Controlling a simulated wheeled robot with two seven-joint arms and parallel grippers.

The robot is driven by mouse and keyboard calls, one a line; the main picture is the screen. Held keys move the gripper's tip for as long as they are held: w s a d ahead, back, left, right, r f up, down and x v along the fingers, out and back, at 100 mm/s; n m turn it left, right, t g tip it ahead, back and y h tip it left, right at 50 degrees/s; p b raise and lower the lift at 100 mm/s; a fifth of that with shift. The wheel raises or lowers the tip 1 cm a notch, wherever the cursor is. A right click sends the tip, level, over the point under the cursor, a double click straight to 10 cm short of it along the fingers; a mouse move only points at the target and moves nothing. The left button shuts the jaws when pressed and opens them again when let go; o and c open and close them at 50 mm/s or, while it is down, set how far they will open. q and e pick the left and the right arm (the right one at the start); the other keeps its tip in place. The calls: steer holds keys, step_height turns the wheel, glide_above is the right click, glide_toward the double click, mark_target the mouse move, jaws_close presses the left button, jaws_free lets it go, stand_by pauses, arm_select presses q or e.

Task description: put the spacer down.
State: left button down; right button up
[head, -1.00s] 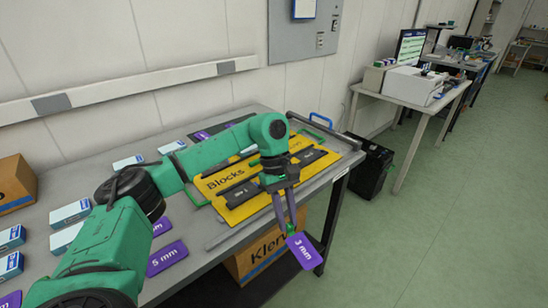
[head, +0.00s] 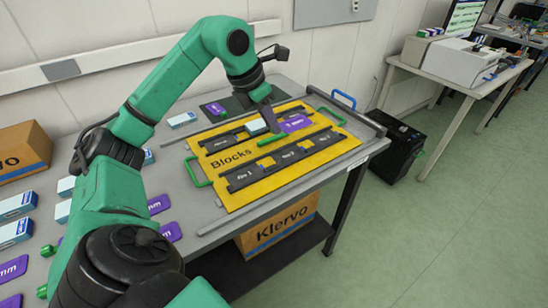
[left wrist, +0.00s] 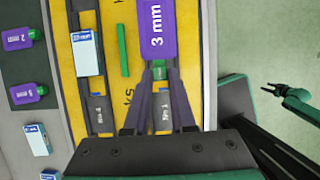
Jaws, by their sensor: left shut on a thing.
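My left gripper (head: 267,115) is shut on the purple spacer (head: 295,123), marked "3 mm". In the left wrist view the gripper (left wrist: 160,78) grips the green tab at one end of the spacer (left wrist: 156,28). A white-and-blue box (head: 256,127) stands in the far row, left of the spacer. My right gripper (left wrist: 268,88) shows at the right of the left wrist view, empty with fingers apart.
A green bar (head: 271,139) lies between the rows. Other purple spacers (head: 215,108) and white-and-blue boxes (head: 182,119) lie on the grey table behind and left of the tray. Green handles (head: 198,172) stick up at the tray's ends. The table's right edge is close.

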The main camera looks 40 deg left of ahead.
arm_select(q)
step_height(320, 180, down, 9)
steer(key=b, duration=0.3)
steer(key=shift+w, duration=0.1)
arm_select(e)
steer(key=f, duration=0.4)
steer(key=shift+w, duration=0.2)
arm_select(q)
steer(key=shift+f, duration=0.15)
steer(key=c, duration=0.8)
jaws_free()
steer(key=shift+o, duration=0.2)
arm_select(e)
steer(key=shift+w+d+f, duration=0.1)
steer(key=shift+d+f, duration=0.05)
